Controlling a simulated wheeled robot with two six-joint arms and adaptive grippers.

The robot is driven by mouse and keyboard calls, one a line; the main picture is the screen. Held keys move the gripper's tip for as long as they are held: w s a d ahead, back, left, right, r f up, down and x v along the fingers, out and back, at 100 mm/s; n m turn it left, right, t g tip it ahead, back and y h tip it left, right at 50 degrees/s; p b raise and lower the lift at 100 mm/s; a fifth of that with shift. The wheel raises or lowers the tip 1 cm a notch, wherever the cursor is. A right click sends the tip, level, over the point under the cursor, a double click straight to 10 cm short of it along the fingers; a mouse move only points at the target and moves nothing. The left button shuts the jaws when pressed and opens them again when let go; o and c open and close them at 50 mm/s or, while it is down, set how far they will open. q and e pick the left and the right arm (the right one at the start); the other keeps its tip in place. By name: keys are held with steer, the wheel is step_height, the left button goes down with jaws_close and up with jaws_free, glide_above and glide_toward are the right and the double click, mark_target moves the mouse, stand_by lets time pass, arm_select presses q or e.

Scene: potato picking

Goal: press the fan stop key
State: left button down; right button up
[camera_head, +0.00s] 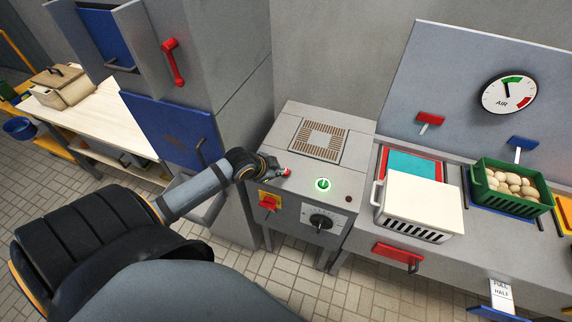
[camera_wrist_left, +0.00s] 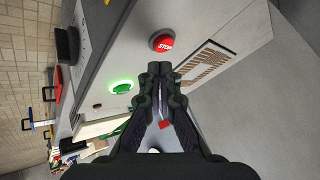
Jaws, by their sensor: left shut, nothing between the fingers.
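The fan stop key is a round red button marked STOP (camera_wrist_left: 162,43) on the grey control box; in the head view it shows as a small red spot (camera_head: 286,172) at the box's left side. My left gripper (camera_head: 273,167) is over the left edge of the box top, right beside the key. In the left wrist view the fingertips (camera_wrist_left: 160,69) are shut and empty, with the key just past them. A small gap shows there; I cannot tell the height between them. My right gripper is not in view.
A green lit button (camera_head: 323,184) and a vent grille (camera_head: 318,139) are on the box top. A red switch (camera_head: 268,203) and a black dial (camera_head: 321,221) are on its front. A white basket (camera_head: 424,203) and a green potato crate (camera_head: 548,204) stand right.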

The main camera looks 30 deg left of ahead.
arm_select(q)
steer(key=w+r+m+t+h, duration=0.1)
steer(key=w+r+m, duration=0.2)
steer(key=r, duration=0.3)
steer(key=shift+w+a+r, duration=0.35)
steer(key=shift+w, duration=0.15)
step_height(320, 180, down, 8)
steer(key=b, duration=0.7)
steer(key=shift+f+b, duration=0.15)
steer(key=shift+b, duration=0.25)
steer(key=shift+f, duration=0.35)
